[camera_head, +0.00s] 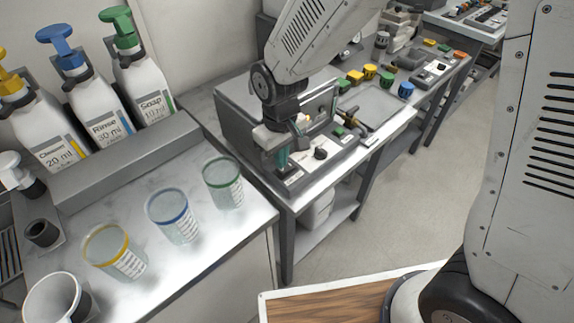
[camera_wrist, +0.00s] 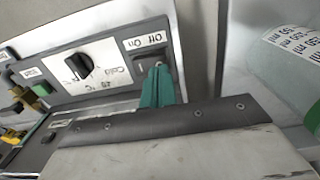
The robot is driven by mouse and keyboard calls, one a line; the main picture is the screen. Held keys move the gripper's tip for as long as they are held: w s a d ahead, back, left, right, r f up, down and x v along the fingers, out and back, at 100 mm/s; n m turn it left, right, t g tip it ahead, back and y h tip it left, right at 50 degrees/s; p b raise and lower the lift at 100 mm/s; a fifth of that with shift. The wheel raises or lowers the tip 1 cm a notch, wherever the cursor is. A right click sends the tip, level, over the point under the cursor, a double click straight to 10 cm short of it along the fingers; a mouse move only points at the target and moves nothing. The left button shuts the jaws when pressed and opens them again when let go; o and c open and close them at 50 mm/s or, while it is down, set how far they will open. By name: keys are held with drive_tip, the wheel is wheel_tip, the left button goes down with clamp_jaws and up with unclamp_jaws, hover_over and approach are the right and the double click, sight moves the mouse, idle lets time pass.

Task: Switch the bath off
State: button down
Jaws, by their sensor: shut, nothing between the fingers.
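The bath (camera_head: 236,124) is a grey box with a clear-sided top on the metal bench. Its front panel carries a black dial (camera_head: 320,153), which also shows in the wrist view (camera_wrist: 79,66) beside the words Cold and °C. Right of the dial in the wrist view is a dark rocker switch (camera_wrist: 143,70) under a label reading Off and On. My gripper (camera_wrist: 158,68) has teal fingers, shut and empty, with the tips at the switch and covering part of it. I cannot tell whether they touch it or which way it is set. In the head view my gripper (camera_head: 283,163) hides the switch.
A green-rimmed cup (camera_head: 223,184), a blue-rimmed cup (camera_head: 172,216) and a yellow-rimmed cup (camera_head: 114,251) stand on the left counter. Pump bottles (camera_head: 145,85) stand behind them. A tray (camera_head: 372,105) and coloured knobs (camera_head: 369,72) lie beyond the bath. Floor right of the bench is clear.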

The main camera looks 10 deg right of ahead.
sight(282, 170)
drive_tip(key=shift+f, duration=0.9)
idle(0.3)
drive_tip(key=shift+r, duration=3.55)
drive_tip(key=s+d+r+m, duration=0.3)
drive_tip(key=s+d+r, duration=0.4)
drive_tip(key=s+d, duration=0.2)
drive_tip(key=s+d+r+m+t, duration=0.1)
drive_tip(key=s+d+r+m, duration=0.2)
drive_tip(key=s+d+r, duration=0.5)
drive_tip(key=shift+s+d+m, duration=0.4)
drive_tip(key=shift+s+d, duration=0.85)
drive_tip(key=shift+d, duration=0.7)
